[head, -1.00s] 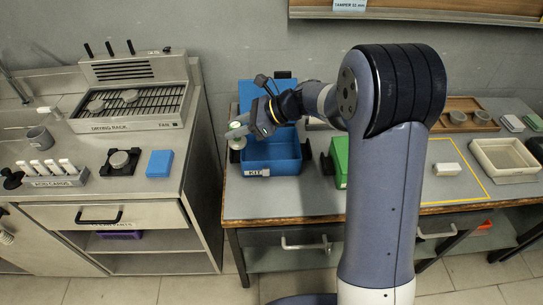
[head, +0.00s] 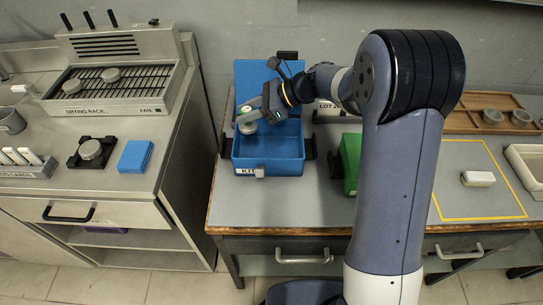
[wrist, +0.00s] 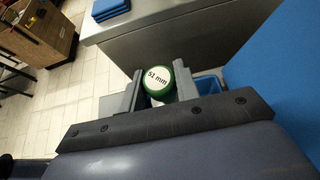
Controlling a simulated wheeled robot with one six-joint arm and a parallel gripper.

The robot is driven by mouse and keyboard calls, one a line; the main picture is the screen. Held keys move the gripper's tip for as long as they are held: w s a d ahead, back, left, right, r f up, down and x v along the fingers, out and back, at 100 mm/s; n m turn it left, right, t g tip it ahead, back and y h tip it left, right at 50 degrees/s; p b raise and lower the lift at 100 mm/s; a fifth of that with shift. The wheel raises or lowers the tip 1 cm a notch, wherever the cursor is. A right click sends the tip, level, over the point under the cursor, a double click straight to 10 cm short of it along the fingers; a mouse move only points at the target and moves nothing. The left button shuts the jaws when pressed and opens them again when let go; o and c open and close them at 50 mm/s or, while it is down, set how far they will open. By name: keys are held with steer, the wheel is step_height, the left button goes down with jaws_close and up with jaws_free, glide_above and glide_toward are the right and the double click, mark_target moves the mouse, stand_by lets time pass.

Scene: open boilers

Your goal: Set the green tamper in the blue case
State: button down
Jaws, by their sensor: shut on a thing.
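The blue case (head: 262,168), marked KIT, stands open on the bench with its lid raised at the back. Its inside looks empty where I can see it; a blue part of it shows in the wrist view (wrist: 208,84). My gripper (head: 246,117) is shut on the green tamper (wrist: 158,80), whose white top reads 51 mm. In the head view the tamper's grey base (head: 247,128) hangs at the left side of the case, seemingly over its inside. I cannot tell its exact height above the case floor. The tamper looks roughly upright.
A green case (head: 350,160) stands right of the blue case, partly behind my arm. Black brackets flank the blue case. Left across a gap is a metal counter with a drying rack (head: 110,80) and a blue block (head: 135,156). A yellow-outlined area (head: 470,205) lies right.

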steer(key=shift+w+d+f+b, duration=0.15)
steer(key=shift+f+b, duration=0.15)
steer(key=shift+f, duration=0.3)
steer(key=shift+w+a+f+b, duration=0.1)
steer(key=shift+f+b, duration=0.15)
steer(key=shift+f, duration=0.3)
step_height(320, 180, down, 9)
steer(key=shift+f, duration=0.2)
steer(key=shift+f, duration=0.2)
steer(key=c, duration=1.1)
jaws_free()
steer(key=shift+o, duration=0.2)
steer(key=shift+r, duration=0.15)
steer(key=shift+d+r, duration=0.15)
steer(key=shift+d, duration=0.15)
steer(key=v, duration=1.1)
steer(key=shift+d, duration=0.2)
